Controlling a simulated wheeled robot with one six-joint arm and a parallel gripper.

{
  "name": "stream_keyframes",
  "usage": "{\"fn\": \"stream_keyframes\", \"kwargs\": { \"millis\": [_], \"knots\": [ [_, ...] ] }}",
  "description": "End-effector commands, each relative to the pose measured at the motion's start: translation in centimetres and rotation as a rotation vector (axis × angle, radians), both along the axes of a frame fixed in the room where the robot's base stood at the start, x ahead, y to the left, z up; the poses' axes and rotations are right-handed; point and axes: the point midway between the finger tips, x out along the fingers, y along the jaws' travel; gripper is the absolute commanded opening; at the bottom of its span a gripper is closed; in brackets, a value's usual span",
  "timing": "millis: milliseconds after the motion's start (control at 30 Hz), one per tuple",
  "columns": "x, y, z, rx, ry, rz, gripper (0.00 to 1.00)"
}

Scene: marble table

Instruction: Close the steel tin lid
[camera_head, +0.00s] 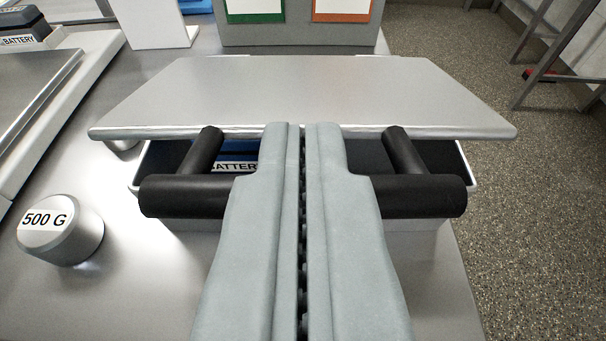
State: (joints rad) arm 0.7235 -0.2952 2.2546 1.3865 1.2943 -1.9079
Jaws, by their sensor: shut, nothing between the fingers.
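The steel tin's lid (300,90) is a flat grey metal plate, tilted above the tin. Two black posts with dark cylinder ends, left (185,196) and right (420,195), reach from under the lid's near edge. The tin (148,165) is partly open at the front, and a blue battery box (238,158) shows inside it. My gripper (304,128) is shut and empty, with its fingertips at the lid's near edge, in the middle between the black posts. I cannot tell whether the tips touch the lid. My fingers hide the front middle of the tin.
A round 500 G weight (62,230) stands on the table left of the tin. A steel tray or scale (40,110) lies further left, with another battery box (28,28) behind it. A grey bin (300,32) with green and orange labels stands behind the lid. The table's right edge drops to the floor.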

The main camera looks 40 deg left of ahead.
Motion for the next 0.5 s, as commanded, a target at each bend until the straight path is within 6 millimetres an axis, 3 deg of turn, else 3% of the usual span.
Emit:
{"fn": "stream_keyframes", "kwargs": {
  "millis": [300,500],
  "knots": [
    [-0.8,-0.7,-3.6,0.002,0.003,-0.001,0.0],
    [-1.0,-0.8,-4.7,-0.001,0.001,0.0,0.0]
  ]
}}
